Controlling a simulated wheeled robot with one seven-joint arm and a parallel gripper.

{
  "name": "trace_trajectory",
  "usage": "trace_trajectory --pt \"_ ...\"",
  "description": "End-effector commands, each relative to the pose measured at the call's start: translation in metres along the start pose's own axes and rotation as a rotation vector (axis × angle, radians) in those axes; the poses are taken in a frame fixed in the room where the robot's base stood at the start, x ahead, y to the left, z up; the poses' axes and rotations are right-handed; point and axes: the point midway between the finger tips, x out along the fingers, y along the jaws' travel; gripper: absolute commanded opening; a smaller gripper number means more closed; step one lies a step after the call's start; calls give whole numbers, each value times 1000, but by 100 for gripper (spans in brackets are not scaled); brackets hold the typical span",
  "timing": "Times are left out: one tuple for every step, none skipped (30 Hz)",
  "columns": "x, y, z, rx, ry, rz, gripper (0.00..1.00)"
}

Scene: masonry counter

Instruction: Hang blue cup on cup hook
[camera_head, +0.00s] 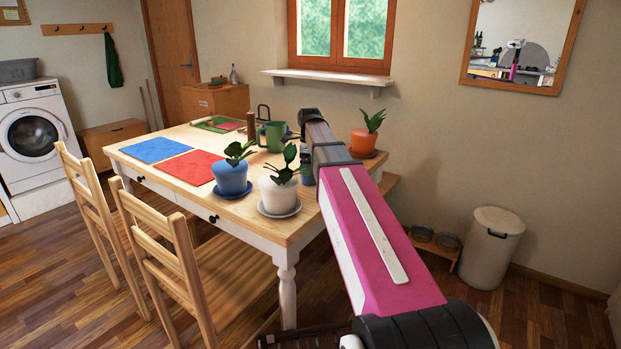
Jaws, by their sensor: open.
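No blue cup shows clearly. My gripper (307,169) is at the end of my arm, over the table's right part beside the white plant pot. It is open and mostly hidden by my arm; its fingertips are hard to make out.
The wooden table (247,214) bears a blue mat (156,150), a red mat (192,168), a blue plant pot (231,179), a white plant pot (279,196) and an orange plant pot (363,143). Two chairs stand at the front left.

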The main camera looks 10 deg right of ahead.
Motion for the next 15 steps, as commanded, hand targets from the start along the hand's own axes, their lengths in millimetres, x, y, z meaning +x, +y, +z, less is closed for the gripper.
trace_trajectory --pt "3 0 -1 0 0 0 100" --pt "5 0 -1 0 0 0 100" --pt "9 -1 -2 0 0 0 100" --pt "12 -1 -2 0 0 0 100" --pt "16 -2 -3 0 0 0 100" --pt "22 -2 -4 1 0 1 100" --pt "26 -3 -4 1 1 2 100" --pt "30 -3 -5 1 1 2 100" --pt "35 -3 -5 0 0 1 100" --pt "39 -3 -5 0 0 1 100" --pt "43 -3 -5 0 0 1 100" --pt "46 -3 -5 0 0 1 100" --pt "48 -3 -5 0 0 1 100" --pt "49 -3 -5 0 0 1 100" --pt "50 -3 -4 0 0 0 100"
